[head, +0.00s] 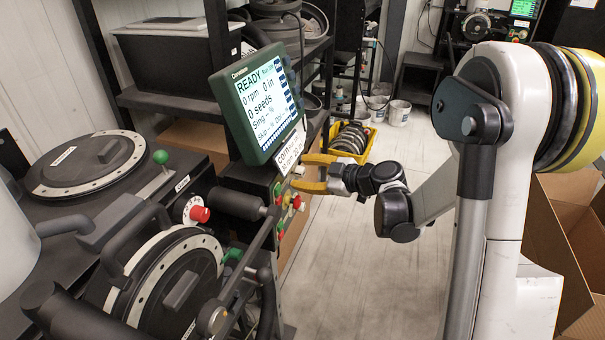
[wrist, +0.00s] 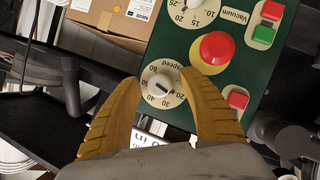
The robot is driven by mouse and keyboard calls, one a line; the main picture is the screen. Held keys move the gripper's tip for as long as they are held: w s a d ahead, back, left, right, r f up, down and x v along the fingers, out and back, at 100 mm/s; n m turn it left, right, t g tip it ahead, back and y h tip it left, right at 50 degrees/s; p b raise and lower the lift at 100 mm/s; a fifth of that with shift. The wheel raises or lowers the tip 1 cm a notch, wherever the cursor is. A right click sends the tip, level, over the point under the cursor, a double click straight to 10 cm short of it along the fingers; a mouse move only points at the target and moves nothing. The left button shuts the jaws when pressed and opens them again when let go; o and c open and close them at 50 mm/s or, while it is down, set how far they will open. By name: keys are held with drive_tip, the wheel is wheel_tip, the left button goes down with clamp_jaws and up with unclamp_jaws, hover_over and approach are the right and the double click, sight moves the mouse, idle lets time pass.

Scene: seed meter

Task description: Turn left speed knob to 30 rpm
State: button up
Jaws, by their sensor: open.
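The speed knob (wrist: 159,85), pale on a white numbered dial, shows upside down in the wrist view on a green panel (wrist: 190,107). Numbers such as 30, 40 and 60 can be read on the dial; the pointer's exact reading is too small to tell. My gripper (wrist: 158,78) has its yellow fingers spread wide, one on each side of the dial, holding nothing. Contact with the knob cannot be made out. In the head view my gripper (head: 299,172) is open at the panel face below the display (head: 258,103), which reads READY, 0 rpm. The knob is not clear there.
A red mushroom button (wrist: 214,49) sits close to the right finger. The Vacuum dial (wrist: 190,12) and red-green switches (wrist: 266,23) are on the same panel. A yellow bin (head: 352,142) stands on the floor behind. Open floor (head: 340,260) lies in front of the machine.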

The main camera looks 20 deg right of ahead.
clamp_jaws()
idle(0.3)
drive_tip(key=m+g+y, duration=0.1)
drive_tip(key=m+g, duration=0.1)
drive_tip(key=m, duration=0.1)
drive_tip(key=shift+r, duration=0.1)
drive_tip(key=m+g+y, duration=0.1)
drive_tip(key=m+g, duration=0.1)
drive_tip(key=m, duration=0.1)
drive_tip(key=shift+g, duration=0.3)
drive_tip(key=shift+y, duration=0.3)
idle(0.3)
unclamp_jaws()
